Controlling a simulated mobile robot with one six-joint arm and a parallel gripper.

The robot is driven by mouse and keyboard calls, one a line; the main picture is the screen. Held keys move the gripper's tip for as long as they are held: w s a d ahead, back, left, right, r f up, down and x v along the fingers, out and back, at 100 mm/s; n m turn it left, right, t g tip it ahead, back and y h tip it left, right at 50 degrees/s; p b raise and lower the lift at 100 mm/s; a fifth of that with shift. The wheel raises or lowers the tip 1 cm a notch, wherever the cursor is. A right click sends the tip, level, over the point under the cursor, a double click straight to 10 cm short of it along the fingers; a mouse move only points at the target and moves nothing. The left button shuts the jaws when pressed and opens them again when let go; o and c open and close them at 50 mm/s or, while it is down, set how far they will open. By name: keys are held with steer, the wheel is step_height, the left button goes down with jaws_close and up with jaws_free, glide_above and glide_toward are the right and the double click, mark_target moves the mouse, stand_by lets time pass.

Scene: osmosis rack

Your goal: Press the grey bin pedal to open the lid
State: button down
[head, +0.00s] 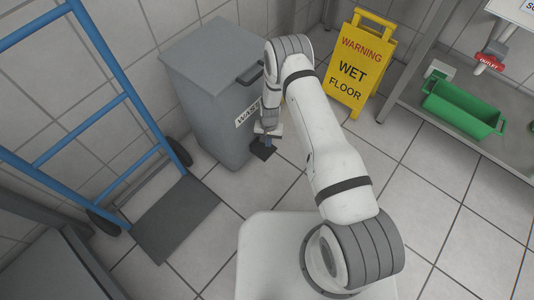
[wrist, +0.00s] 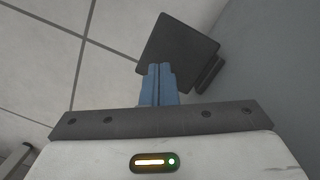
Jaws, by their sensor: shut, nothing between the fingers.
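The grey bin (head: 205,112) stands against the tiled wall in the head view, with its lid (head: 212,48) down and a "WASTE" label on its front. Its dark square pedal (head: 261,153) sticks out low at the front. In the wrist view the pedal (wrist: 180,47) lies just beyond my fingertips, beside the bin's grey wall (wrist: 275,65). My gripper (head: 266,143) points down over the pedal. Its blue fingers (wrist: 157,68) are together and empty, and their tips overlap the pedal's near edge. I cannot tell whether they touch it.
A blue hand truck (head: 122,97) with a dark toe plate (head: 175,220) stands left of the bin. A yellow wet-floor sign (head: 359,65) stands to its right. A metal rack's lower shelf (head: 435,112) holds a green tub (head: 462,110). The tiled floor at right is clear.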

mark_target(268, 151)
steer(key=shift+s+f+b, duration=0.2)
steer(key=shift+f+b, duration=0.4)
steer(key=shift+f, duration=1.1)
